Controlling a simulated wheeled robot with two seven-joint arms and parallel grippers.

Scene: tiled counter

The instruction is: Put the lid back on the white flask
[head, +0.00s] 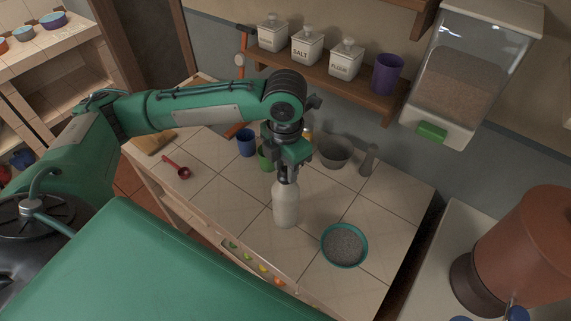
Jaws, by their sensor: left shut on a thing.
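The white flask (285,207) stands upright on the tiled counter in the head view. My left gripper (286,176) is directly above it, pointing down at the flask's mouth. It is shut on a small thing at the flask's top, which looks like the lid. The fingers mostly hide the lid and the flask's mouth, so I cannot tell whether the lid is seated on the flask or just above it. My right gripper is not in view.
A teal bowl of grey grains (344,246) stands right of the flask. A blue cup (246,142), a green cup (265,158), a grey bowl (334,152) and a red scoop (182,172) are behind or left. A wall shelf (330,83) holds canisters.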

